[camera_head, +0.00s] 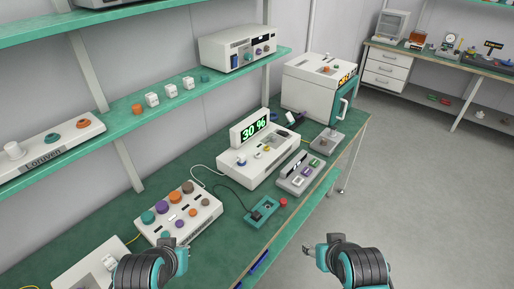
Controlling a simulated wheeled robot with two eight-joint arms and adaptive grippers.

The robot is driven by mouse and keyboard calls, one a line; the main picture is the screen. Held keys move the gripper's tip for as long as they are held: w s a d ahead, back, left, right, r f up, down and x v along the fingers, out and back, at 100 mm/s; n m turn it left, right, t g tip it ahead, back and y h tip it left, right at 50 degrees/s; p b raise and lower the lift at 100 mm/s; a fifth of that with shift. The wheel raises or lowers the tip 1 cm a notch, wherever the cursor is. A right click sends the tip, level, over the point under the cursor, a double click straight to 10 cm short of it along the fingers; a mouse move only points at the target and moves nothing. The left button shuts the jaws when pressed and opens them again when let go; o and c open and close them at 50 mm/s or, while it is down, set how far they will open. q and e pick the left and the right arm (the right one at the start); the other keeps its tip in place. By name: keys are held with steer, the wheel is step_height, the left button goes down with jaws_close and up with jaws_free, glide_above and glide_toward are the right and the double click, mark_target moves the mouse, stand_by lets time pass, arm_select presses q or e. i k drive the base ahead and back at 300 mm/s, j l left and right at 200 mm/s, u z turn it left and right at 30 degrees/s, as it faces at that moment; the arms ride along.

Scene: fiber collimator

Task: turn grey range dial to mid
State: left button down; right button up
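A white panel box (207,222) with several coloured dials stands on the green bench left of centre. A white meter (250,175) with a lit "30 %" display (254,129) stands farther back. I cannot tell which dial is the grey range dial, and no range marks are readable. My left gripper (183,257) is at the bottom, in front of the panel box and apart from it. My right gripper (318,254) is over the floor, right of the bench. Both look open and empty.
A grey module (300,186) with small knobs and a teal plate (264,222) with a cable lie near the bench's front edge. A white cabinet (306,94) stands at the far end. A shelf (120,119) overhangs the back. Open floor (430,180) lies to the right.

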mark_target(273, 139)
steer(key=i+l, duration=0.3)
steer(key=l, duration=0.15)
steer(key=i+l, duration=0.3)
steer(key=l, duration=0.2)
steer(key=i+l+z, duration=0.1)
steer(key=i+l, duration=0.2)
steer(key=l, duration=0.15)
